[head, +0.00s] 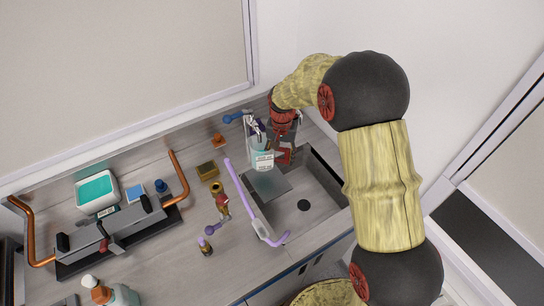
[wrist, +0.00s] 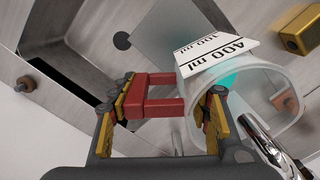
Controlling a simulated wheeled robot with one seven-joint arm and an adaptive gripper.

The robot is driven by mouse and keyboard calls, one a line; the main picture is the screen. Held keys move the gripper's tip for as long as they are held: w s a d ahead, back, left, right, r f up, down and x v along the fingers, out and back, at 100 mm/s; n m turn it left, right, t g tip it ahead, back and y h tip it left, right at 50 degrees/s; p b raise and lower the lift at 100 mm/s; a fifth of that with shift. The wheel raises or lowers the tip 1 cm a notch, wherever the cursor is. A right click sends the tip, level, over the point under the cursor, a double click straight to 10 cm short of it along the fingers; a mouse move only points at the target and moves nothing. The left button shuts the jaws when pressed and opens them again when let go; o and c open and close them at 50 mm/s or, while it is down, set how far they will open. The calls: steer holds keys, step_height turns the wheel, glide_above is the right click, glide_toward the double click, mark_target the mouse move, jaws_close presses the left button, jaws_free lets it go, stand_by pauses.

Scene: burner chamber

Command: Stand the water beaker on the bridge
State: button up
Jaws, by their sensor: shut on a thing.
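The water beaker (head: 263,160) is clear, with a white 400 ml label and some teal liquid inside. It is at the sink's back left corner in the head view. In the wrist view the beaker (wrist: 270,82) fills the right side. The wrist view shows the gripper (wrist: 185,105) close up.
The steel sink (head: 322,185) lies below, with a grey plate (head: 267,183) at its left. A purple tube (head: 240,195), a chrome faucet (wrist: 265,145), a yellow-brown block (head: 207,170) and a teal-filled tub (head: 97,190) stand around.

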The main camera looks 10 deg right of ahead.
mark_target(281, 148)
steer(key=shift+f+b, duration=2.2)
steer(key=shift+f, duration=1.05)
steer(key=shift+f, duration=0.45)
steer(key=o, duration=1.8)
steer(key=shift+c, duration=0.2)
step_height(281, 148, up, 12)
